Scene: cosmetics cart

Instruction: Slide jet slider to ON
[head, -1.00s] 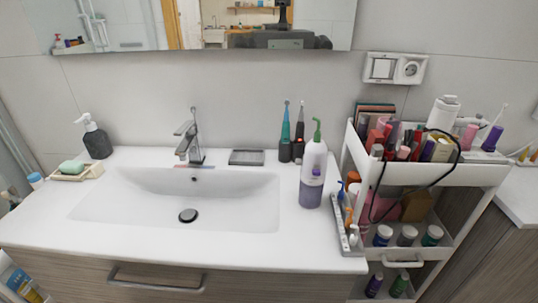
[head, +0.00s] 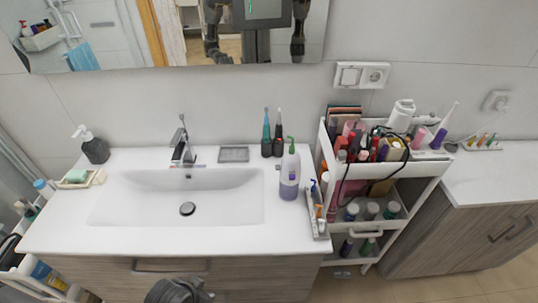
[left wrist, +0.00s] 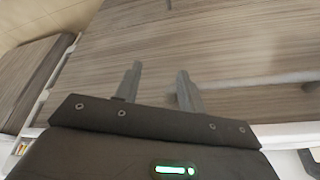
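I cannot make out a jet slider in either view. A white device (head: 402,114) stands on top of the cart at the right in the head view. Beside it is a purple item (head: 439,138) with a thin white tip; any switch on them is too small to tell. In the left wrist view my left gripper (left wrist: 159,72) is open and empty, its two fingers apart in front of a wood-grain cabinet front. A dark part of my arm shows at the bottom edge of the head view. My right gripper is not directly in view.
The white cart (head: 412,168) holds many bottles and tubes, with a black cable hanging over it. A pump bottle (head: 289,174) and toothbrushes (head: 272,137) stand on the washbasin counter (head: 225,242). A wood-grain cabinet (head: 440,230) stands right of the cart.

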